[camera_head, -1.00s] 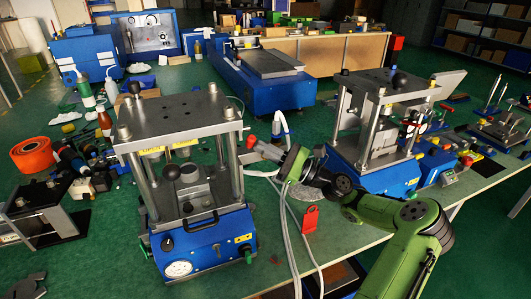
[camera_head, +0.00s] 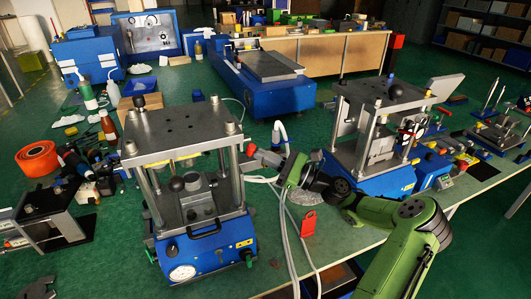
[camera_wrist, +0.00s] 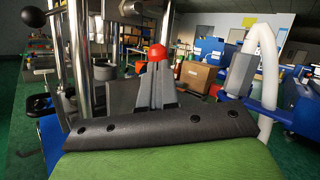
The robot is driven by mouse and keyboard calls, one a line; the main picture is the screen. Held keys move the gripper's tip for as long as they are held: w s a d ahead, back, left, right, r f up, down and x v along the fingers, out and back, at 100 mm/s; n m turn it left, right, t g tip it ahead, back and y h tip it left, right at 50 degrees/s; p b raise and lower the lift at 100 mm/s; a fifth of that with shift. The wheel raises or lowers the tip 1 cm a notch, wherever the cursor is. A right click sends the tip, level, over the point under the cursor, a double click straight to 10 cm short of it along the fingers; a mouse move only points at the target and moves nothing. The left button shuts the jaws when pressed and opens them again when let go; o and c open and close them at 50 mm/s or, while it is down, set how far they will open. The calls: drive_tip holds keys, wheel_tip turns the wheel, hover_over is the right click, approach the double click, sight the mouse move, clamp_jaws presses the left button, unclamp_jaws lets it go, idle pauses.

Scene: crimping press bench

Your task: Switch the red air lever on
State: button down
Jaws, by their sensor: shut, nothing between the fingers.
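The red air lever shows as a round red knob (camera_wrist: 157,52) in the wrist view, just beyond the tips of my gripper (camera_wrist: 157,78). The fingers are closed together and hold nothing. Whether they touch the knob I cannot tell; the lever's stem is hidden behind them. In the head view, my gripper (camera_head: 258,158) reaches left to the right side of the near blue press (camera_head: 215,250). A small red spot (camera_head: 251,149) at its tip appears to be the knob.
The press's steel posts (camera_wrist: 78,50) stand close left of my fingers. A white hose (camera_wrist: 265,50) loops up on the right. A second blue press (camera_head: 375,182) stands right of my arm. A red tag (camera_head: 308,222) stands on the bench below the arm.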

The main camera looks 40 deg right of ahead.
drive_tip(key=m+g+h+p, duration=0.1)
drive_tip(key=p, duration=0.4)
drive_tip(key=w+r+m+h+p, duration=0.1)
drive_tip(key=p, duration=0.5)
drive_tip(key=w+r+m+g+p, duration=0.1)
drive_tip(key=m+p, duration=0.1)
drive_tip(key=p, duration=0.3)
drive_tip(key=shift+w+d+r+g+h, duration=0.1)
drive_tip(key=shift+d+r+g+h, duration=0.05)
drive_tip(key=shift+d+g+h, duration=0.2)
drive_tip(key=shift+a+p, duration=0.1)
drive_tip(key=shift+p, duration=0.25)
